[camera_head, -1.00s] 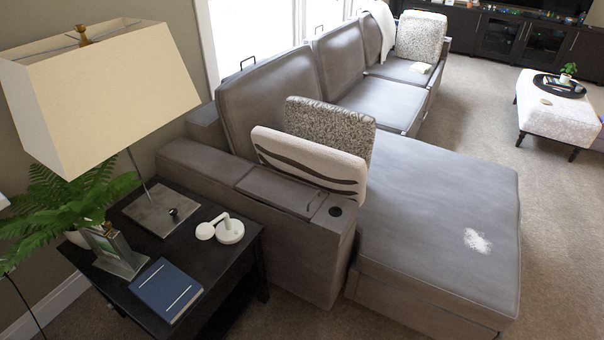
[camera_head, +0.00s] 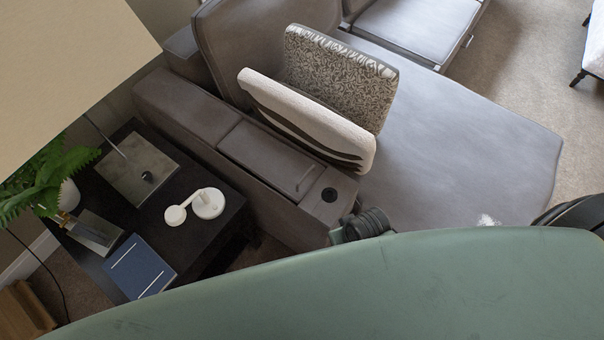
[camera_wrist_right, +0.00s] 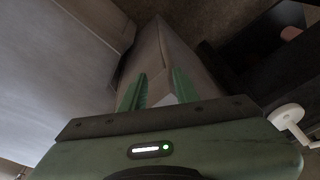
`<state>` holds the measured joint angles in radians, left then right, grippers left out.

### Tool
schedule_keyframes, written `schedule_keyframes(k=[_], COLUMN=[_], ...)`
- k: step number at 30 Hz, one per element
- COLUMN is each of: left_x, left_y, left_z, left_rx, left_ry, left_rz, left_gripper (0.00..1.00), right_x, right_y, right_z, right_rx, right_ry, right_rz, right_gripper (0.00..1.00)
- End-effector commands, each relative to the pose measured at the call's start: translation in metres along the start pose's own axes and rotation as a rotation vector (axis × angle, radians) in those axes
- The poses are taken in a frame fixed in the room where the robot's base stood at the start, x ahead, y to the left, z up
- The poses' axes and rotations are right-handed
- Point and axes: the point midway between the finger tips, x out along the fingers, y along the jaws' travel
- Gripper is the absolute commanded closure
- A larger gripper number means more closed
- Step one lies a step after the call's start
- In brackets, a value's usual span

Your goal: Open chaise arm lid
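The chaise arm lid (camera_head: 262,155) is a grey padded panel set in the top of the sofa's chaise arm. It lies shut, flush with the arm, with a thin handle (camera_head: 305,181) near its front end. A round dark cup holder (camera_head: 329,195) sits in front of it. In the right wrist view my right gripper (camera_wrist_right: 160,88) has its two green fingers apart, with nothing seen held between them. The chaise arm (camera_wrist_right: 160,55) lies beyond the fingertips. In the head view my green arm covers the bottom and hides the right fingers. My left gripper is not in view.
A white pillow with dark stripes (camera_head: 300,118) leans beside the lid, with a patterned pillow (camera_head: 340,75) behind it. A dark side table (camera_head: 215,235) at left holds a lamp, a blue book (camera_head: 140,267) and a white charger (camera_head: 207,203). The chaise seat (camera_head: 460,140) is mostly clear.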

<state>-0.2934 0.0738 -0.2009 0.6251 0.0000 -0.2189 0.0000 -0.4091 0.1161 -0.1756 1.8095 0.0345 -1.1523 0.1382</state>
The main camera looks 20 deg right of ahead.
Motion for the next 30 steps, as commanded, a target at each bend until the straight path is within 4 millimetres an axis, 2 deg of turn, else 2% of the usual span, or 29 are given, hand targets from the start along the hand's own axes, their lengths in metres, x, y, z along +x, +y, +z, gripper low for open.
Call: schedule_keyframes(k=[1, 3, 4, 11, 18, 24, 27, 30], left_x=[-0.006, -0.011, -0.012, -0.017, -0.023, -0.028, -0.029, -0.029], left_y=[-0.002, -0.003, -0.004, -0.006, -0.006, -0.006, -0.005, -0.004], left_z=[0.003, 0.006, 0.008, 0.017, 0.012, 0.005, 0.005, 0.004], left_rx=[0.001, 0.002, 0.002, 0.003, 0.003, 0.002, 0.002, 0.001], left_ry=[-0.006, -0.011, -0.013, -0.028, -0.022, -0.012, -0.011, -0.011], left_rz=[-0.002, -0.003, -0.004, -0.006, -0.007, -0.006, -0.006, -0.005], left_gripper=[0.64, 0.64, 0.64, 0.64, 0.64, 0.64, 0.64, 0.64], right_x=[-0.017, -0.039, -0.041, -0.040, -0.040, -0.048, -0.050, -0.045], right_y=[-0.002, -0.008, -0.010, -0.026, -0.037, -0.038, -0.038, -0.038], right_z=[-0.010, -0.029, -0.036, -0.081, -0.138, -0.188, -0.200, -0.203], right_rx=[0.011, 0.061, 0.091, 0.317, 0.604, 0.870, 0.950, 0.984], right_ry=[0.009, 0.018, 0.016, -0.010, -0.051, -0.088, -0.098, -0.105], right_rz=[-0.005, -0.018, -0.023, -0.061, -0.074, -0.052, -0.041, -0.036], right_gripper=[0.69, 0.69, 0.69, 0.69, 0.69, 0.69, 0.69, 0.69])
